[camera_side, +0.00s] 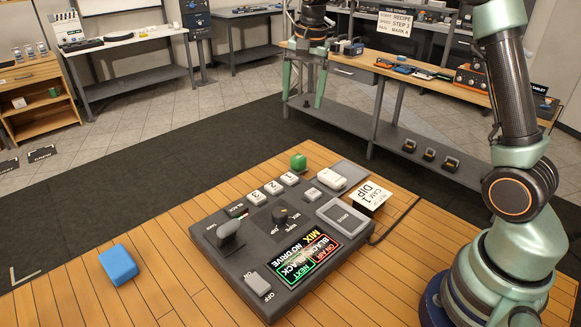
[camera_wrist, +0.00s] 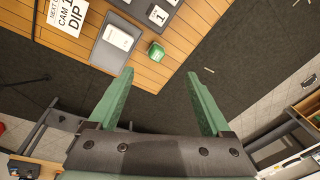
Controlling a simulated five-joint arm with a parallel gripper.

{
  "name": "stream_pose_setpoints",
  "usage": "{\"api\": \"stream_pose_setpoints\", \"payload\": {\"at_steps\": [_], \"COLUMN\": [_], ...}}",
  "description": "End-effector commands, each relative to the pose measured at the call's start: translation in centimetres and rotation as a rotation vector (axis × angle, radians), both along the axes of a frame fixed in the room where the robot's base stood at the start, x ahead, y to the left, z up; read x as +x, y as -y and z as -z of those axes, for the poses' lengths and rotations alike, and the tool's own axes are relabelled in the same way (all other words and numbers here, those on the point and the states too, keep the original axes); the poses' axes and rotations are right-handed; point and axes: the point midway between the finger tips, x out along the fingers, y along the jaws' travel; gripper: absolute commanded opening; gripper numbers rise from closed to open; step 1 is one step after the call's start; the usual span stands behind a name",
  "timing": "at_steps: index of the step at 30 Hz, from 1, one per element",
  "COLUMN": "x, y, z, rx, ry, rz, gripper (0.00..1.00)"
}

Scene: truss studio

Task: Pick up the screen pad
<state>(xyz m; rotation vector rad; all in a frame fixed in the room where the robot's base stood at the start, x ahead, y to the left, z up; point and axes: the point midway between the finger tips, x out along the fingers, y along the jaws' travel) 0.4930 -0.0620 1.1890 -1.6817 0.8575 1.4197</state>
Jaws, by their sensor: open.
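A blue rectangular block with rounded edges (camera_side: 118,264), which looks like the screen pad, lies flat on the wooden table left of the dark console. It bears no label that I can read. My gripper (camera_side: 304,100) is open and empty, high above and beyond the table's far edge, well away from the blue pad. In the wrist view my gripper (camera_wrist: 160,75) shows two green fingers spread apart with nothing between them. The blue pad is not in the wrist view.
The console (camera_side: 225,262) has a lever, buttons, a knob and a lit screen (camera_side: 303,258). A green cube (camera_side: 298,161), a white device (camera_side: 331,178) on a grey mat (camera_side: 352,171) and a cue card (camera_side: 369,196) stand behind it. Bare table surrounds the pad.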

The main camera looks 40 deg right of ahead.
Motion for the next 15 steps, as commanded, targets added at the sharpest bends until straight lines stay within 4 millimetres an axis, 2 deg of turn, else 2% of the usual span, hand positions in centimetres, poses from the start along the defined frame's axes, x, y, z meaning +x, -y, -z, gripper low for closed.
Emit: {"api": "stream_pose_setpoints", "payload": {"at_steps": [1, 6, 12, 15], "x": [1.1, 3.9, 5.6, 5.9], "y": [0.6, 2.3, 3.7, 4.0], "z": [1.4, 5.3, 9.2, 10.2], "rx": [0.011, 0.038, 0.055, 0.058], "ry": [-0.025, -0.082, -0.132, -0.144], "rz": [0.060, 0.260, 0.438, 0.485], "gripper": [0.82, 0.82, 0.82, 0.82]}}
